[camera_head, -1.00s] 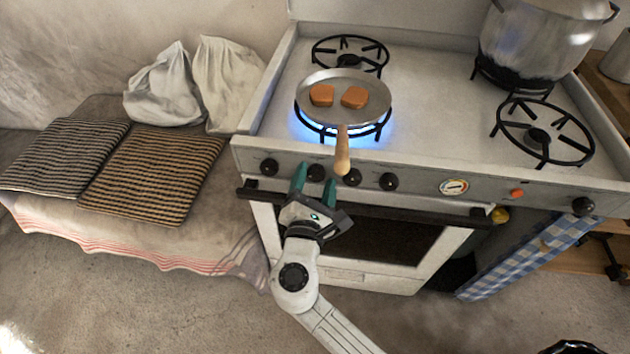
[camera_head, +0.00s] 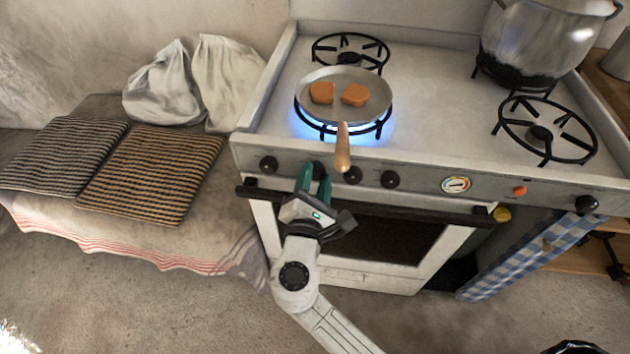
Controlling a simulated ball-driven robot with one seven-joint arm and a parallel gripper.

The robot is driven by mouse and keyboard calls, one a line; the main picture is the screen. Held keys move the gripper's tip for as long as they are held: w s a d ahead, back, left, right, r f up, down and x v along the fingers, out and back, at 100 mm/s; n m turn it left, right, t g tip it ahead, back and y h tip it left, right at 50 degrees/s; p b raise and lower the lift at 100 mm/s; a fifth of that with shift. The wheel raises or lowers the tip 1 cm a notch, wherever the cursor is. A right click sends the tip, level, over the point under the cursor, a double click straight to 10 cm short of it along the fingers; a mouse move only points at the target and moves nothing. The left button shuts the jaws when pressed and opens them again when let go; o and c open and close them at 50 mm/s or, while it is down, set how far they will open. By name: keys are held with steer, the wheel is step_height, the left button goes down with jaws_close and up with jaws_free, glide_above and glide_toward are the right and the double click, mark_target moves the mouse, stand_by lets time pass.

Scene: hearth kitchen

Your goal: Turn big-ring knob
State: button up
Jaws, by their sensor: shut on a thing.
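The stove front (camera_head: 420,182) carries several black knobs in a row. My gripper (camera_head: 314,180) is shut on the second knob from the left (camera_head: 318,169), one teal finger on each side of it. The fingers hide part of this knob, so its pointer cannot be read. The other knobs include the leftmost knob (camera_head: 268,164), a third knob (camera_head: 353,175) and a fourth knob (camera_head: 390,179), plus a far right knob (camera_head: 586,204). Blue flame (camera_head: 304,127) burns at the front left ring, under a frying pan (camera_head: 343,78) with two orange-brown pieces.
The pan's wooden handle (camera_head: 343,150) juts over the panel just right of my gripper. The oven door's dark handle bar (camera_head: 400,208) lies close below. A big pot (camera_head: 545,45) stands at the back right. The front right ring (camera_head: 545,130) is bare and unlit.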

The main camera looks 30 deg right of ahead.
steer(key=m+b, duration=0.6)
steer(key=m, duration=0.1)
steer(key=shift+f, duration=0.4)
steer(key=m+b, duration=0.3)
steer(key=shift+m+b, duration=0.9)
steer(key=shift+m, duration=0.4)
steer(key=shift+d+r, duration=0.1)
steer(key=o, duration=1.1)
steer(key=shift+c, duration=0.2)
steer(key=p+v, duration=0.1)
steer(key=v, duration=1)
